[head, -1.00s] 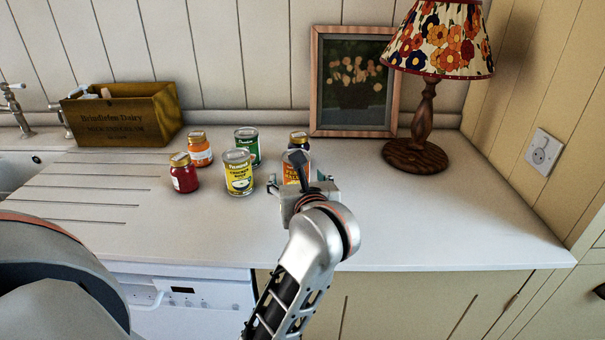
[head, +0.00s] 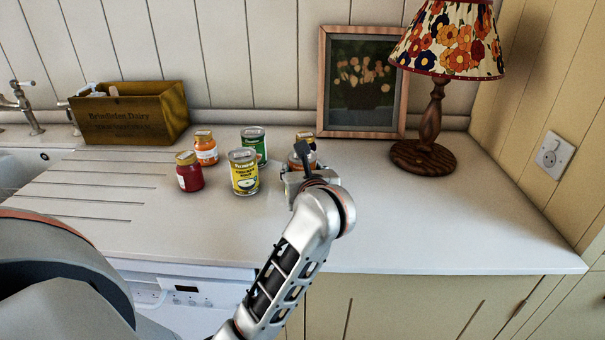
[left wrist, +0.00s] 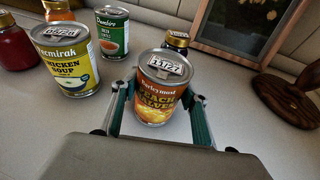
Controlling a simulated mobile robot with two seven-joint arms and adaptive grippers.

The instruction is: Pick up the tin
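The orange-brown peach halves tin (left wrist: 158,92) stands upright on the white counter, filling the middle of the left wrist view. In the head view the tin (head: 293,161) is mostly hidden behind my left gripper (head: 302,174). In the left wrist view my left gripper (left wrist: 158,104) is open, with one finger on each side of the tin. A narrow gap shows at each side. A yellow chicken soup tin (head: 244,174) stands to the left. A green tin (head: 256,147) stands behind it. My right gripper is not in view.
A red jar (head: 189,174) and an orange jar (head: 205,151) stand farther left. A dark jar (left wrist: 176,40) is close behind the peach tin. A picture frame (head: 322,90) and lamp (head: 430,120) stand at the back right. The counter's right front is clear.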

